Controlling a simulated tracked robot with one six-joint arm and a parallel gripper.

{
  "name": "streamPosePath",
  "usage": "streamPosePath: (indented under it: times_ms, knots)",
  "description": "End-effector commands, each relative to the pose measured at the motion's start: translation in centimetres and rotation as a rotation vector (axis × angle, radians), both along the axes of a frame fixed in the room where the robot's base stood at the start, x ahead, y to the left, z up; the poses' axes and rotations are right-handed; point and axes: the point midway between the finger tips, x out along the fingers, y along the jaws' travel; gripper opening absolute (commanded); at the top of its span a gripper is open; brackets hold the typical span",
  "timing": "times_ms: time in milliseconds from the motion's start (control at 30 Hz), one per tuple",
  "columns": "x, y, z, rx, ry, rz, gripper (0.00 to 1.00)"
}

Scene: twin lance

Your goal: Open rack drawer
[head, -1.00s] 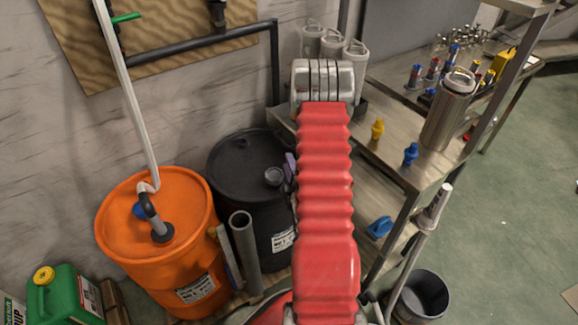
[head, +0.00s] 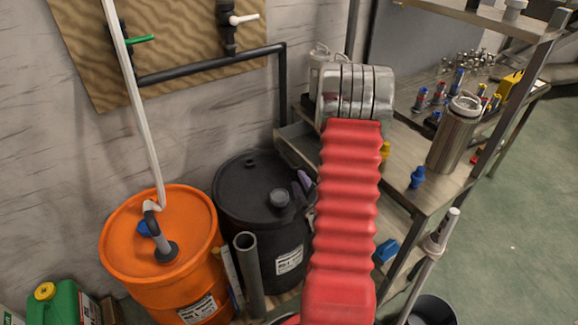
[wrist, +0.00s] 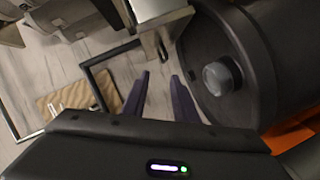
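The metal rack (head: 405,165) stands at right behind my red arm. At its left end a grey metal ledge (head: 290,138) sticks out beside the black drum; it may be the drawer, but my arm hides much of it. In the wrist view a pale metal rack part (wrist: 166,28) with a small dark fitting lies just beyond my fingertips. My gripper (wrist: 160,78) is open, its two purple fingers apart with nothing seen between them. In the head view only a bit of purple finger (head: 305,182) shows, above the black drum.
A black drum (head: 240,190) stands close to my gripper and fills the right of the wrist view. An orange drum (head: 125,235) is left of it. A steel flask (head: 455,135) and small blue and yellow parts stand on the rack. Dark pipe (head: 210,65) runs along the wall.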

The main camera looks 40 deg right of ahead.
Motion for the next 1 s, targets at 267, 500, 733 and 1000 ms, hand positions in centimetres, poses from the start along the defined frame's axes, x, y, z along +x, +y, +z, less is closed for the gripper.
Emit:
streamPosePath:
  times_ms: [267, 500, 733, 1000]
  knots:
    - [0.0, 0.4, -0.8, 0.076, -0.009, -0.003, 0.26]
    - [0.1, 0.3, -0.8, 0.073, -0.009, -0.003, 0.26]
    - [1.4, -0.5, -1.2, 0.073, -0.01, -0.003, 0.26]
    - [4.8, -2.4, -2.0, 0.072, -0.01, -0.003, 0.26]
